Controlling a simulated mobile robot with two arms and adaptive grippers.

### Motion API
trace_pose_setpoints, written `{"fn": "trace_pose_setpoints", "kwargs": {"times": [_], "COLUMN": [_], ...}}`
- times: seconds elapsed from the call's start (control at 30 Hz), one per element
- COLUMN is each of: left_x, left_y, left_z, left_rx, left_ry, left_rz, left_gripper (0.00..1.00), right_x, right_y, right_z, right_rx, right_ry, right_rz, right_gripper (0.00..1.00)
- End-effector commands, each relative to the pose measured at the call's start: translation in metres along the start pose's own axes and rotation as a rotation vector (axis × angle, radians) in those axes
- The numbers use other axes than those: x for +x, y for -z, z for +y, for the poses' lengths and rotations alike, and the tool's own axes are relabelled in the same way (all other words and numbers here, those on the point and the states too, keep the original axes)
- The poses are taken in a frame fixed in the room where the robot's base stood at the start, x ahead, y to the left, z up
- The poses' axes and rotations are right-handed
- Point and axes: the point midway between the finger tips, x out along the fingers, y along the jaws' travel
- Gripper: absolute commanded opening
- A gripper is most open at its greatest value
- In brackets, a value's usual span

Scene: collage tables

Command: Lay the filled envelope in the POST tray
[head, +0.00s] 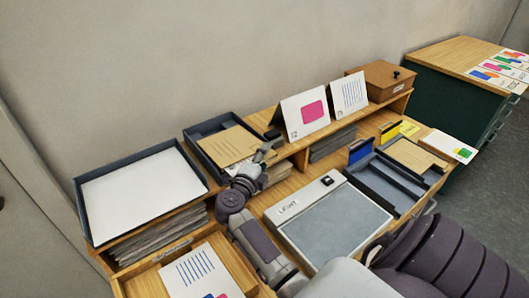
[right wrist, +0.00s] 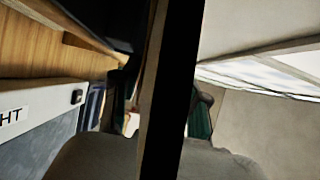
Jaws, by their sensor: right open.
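A tan envelope (head: 229,146) with a few lines on it lies in a dark tray (head: 196,155) at the back middle of the table. Another tan envelope or card (head: 414,154) lies at the right, by a yellow tab. I cannot tell which is filled. No POST label is readable, so I cannot tell which tray is POST. My right gripper (head: 266,152) is open, at the right edge of the middle dark tray, close beside the envelope's right end; contact is unclear. A dark upright strip blocks the middle of the right wrist view. My left gripper is not in view.
A light box (head: 335,224) fills the front middle. A tray of white paper (head: 78,200) stands at the left. Folded cards (head: 305,115) and a wooden box (head: 381,80) stand on the back shelf. Dark trays with a blue tab (head: 360,151) and a yellow tab (head: 389,132) are at the right.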

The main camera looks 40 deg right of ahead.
Motion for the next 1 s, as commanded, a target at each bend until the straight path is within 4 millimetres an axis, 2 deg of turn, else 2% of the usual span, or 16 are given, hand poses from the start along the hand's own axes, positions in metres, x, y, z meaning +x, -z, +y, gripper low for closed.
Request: {"fn": "trace_pose_setpoints", "kwargs": {"times": [0.17,0.5,0.63,0.8,1.0], "left_x": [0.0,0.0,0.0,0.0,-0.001], "left_y": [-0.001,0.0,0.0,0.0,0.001], "left_z": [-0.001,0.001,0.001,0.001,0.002], "left_rx": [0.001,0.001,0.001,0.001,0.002], "left_ry": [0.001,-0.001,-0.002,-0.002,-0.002], "left_rz": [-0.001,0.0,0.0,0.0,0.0], "left_gripper": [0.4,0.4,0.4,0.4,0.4], "right_x": [-0.014,-0.066,-0.074,-0.075,-0.074], "right_y": [-0.001,0.0,0.0,0.0,-0.002], "right_z": [0.001,0.001,0.0,0.0,-0.004], "right_rx": [0.001,0.0,0.001,0.0,-0.011], "right_ry": [-0.003,-0.002,-0.001,0.0,0.018], "right_rz": [-0.002,-0.001,-0.001,0.0,-0.014], "right_gripper": [0.44,0.44,0.44,0.44,0.11]}}
